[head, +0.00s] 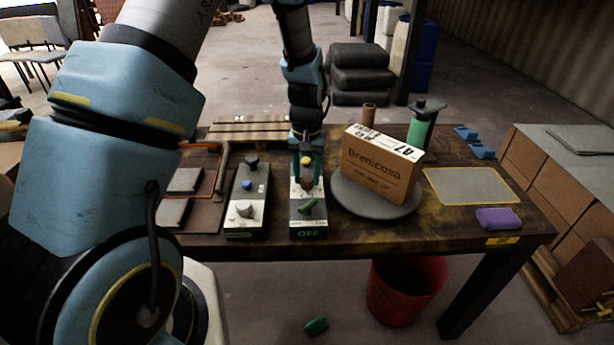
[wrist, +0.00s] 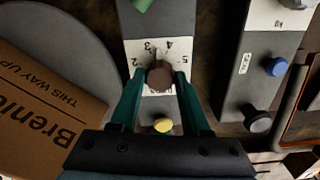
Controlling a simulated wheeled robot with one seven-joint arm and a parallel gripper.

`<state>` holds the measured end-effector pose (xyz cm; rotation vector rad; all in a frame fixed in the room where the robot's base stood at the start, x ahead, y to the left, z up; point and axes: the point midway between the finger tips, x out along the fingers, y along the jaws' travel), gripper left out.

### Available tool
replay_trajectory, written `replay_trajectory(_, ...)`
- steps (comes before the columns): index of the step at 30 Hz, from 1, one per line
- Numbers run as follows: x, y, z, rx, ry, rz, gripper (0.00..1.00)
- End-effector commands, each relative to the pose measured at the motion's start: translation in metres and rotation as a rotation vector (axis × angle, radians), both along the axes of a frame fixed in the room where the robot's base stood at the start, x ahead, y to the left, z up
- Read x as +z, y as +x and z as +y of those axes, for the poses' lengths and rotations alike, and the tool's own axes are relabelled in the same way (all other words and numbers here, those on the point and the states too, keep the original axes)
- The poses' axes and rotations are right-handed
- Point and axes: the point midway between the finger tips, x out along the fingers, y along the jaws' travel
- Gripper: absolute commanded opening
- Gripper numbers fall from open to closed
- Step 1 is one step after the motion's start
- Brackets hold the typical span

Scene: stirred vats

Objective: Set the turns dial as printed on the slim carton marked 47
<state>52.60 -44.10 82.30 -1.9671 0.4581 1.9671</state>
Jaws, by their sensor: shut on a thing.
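The carton (head: 378,172) marked 47 and "Brenicosa" stands upright on a round grey turntable (head: 347,203); no turns figure is readable on the sides I see. Its side also shows in the wrist view (wrist: 38,112), with "THIS WAY UP".
The box also has a green switch (head: 308,206), an "OFF" panel (head: 308,234) and a yellow button (wrist: 162,125). A second control box (head: 247,190) stands to its left. A purple block (head: 498,218) and a yellow-edged mat (head: 470,187) lie right of the turntable.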

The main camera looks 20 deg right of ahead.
Motion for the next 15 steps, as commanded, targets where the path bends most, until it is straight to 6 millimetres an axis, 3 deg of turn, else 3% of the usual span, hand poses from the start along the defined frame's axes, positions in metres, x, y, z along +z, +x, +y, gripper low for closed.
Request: replay_trajectory(15, 0.0007, 0.0008, 0.0004, -0.488, -0.001, 0.0, 0.0)
